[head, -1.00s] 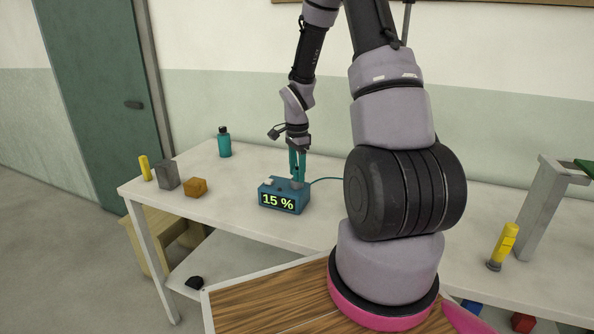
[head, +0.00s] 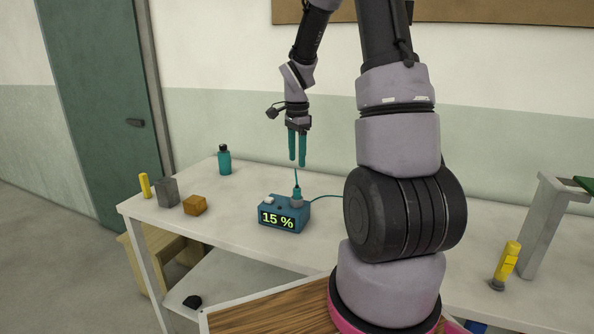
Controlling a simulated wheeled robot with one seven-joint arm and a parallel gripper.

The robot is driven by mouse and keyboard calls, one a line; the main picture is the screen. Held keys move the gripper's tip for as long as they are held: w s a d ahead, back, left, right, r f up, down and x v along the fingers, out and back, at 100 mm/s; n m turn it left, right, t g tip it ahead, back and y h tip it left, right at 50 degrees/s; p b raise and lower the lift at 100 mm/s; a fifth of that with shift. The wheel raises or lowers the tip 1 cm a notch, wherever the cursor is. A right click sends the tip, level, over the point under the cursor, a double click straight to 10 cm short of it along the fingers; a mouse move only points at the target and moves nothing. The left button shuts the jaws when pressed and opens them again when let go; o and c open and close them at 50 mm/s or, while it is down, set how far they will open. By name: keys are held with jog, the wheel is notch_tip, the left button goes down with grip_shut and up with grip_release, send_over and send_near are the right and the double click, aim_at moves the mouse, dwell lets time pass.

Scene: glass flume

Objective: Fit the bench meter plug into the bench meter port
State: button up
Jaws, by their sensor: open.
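The bench meter (head: 269,228) is a blue box on the white bench, with a lit display reading 15 %. The bench meter plug (head: 297,192) is a small teal piece standing upright at the grey round port (head: 297,203) on top of the box. It looks seated there, but its depth is too small to tell. A thin teal line rises from the plug, and a teal cable runs right from the meter behind my arm. My gripper (head: 297,163) is open and empty above the plug, fingers pointing down and clear of it.
On the white bench (head: 240,200) stand a teal bottle (head: 224,160), a grey block (head: 167,192), an orange block (head: 195,205) and a yellow cylinder (head: 145,186). A yellow-handled item (head: 507,261) and a grey stand (head: 545,220) are at the right.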

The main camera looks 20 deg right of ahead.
jog(key=s+a+r+n+t, duration=0.1)
jog(key=s+a+r+n, duration=0.1)
jog(key=s+r, duration=0.35)
jog(key=s+a+r+n+t, duration=0.2)
jog(key=r+n, duration=0.1)
jog(key=r, duration=0.5)
jog(key=s+a+r+n+t+y, duration=0.1)
jog(key=s+a+r+n+t, duration=0.1)
jog(key=s+r+n, duration=0.2)
jog(key=s+a+r+n+t+y, duration=0.1)
jog(key=s+r, duration=0.4)
jog(key=s, duration=0.5)
jog(key=a+n+t, duration=0.1)
jog(key=n, duration=0.1)
jog(key=shift+n, duration=0.4)
